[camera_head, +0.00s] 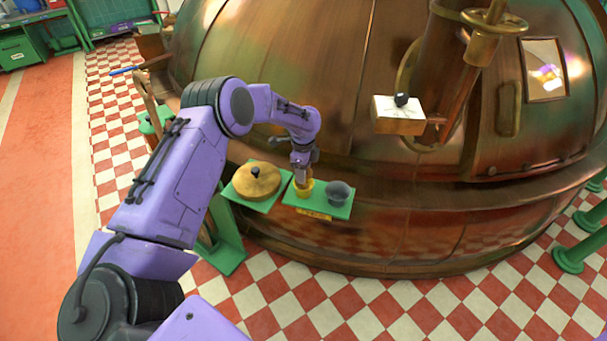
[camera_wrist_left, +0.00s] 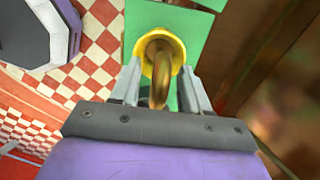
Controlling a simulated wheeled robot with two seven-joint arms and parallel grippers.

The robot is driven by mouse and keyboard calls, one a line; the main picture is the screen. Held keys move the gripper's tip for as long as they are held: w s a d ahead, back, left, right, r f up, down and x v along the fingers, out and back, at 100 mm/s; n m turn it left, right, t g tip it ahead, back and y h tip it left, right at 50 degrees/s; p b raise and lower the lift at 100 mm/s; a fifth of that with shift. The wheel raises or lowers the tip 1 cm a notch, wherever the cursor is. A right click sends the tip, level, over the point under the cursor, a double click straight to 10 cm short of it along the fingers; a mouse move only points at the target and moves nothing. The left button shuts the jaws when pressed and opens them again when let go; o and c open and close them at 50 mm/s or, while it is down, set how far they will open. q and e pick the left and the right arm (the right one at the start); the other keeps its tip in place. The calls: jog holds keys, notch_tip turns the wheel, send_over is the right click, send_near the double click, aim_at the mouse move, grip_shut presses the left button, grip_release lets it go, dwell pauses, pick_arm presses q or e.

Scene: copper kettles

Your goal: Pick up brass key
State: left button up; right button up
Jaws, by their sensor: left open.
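A brass ring-shaped piece, which looks like the bow of the brass key (camera_wrist_left: 158,88), stands up out of a small yellow cup (camera_wrist_left: 176,47) in the left wrist view. Its lower part is hidden in the cup. In the head view the yellow cup (camera_head: 304,194) sits on a green shelf (camera_head: 318,209). My left gripper (camera_head: 302,174) is right above the cup, pointing down. In the left wrist view its two fingers (camera_wrist_left: 162,82) are apart, one on each side of the brass ring. I cannot tell whether they touch it. My right gripper is not in view.
A grey bowl (camera_head: 339,192) stands close to the right of the cup. A round brass lid with a dark knob (camera_head: 257,182) lies on another green plate to the left. The big copper kettle (camera_head: 330,110) rises right behind the shelf.

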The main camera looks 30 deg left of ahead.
pick_arm(q)
grip_shut()
jog(key=shift+r, duration=0.1)
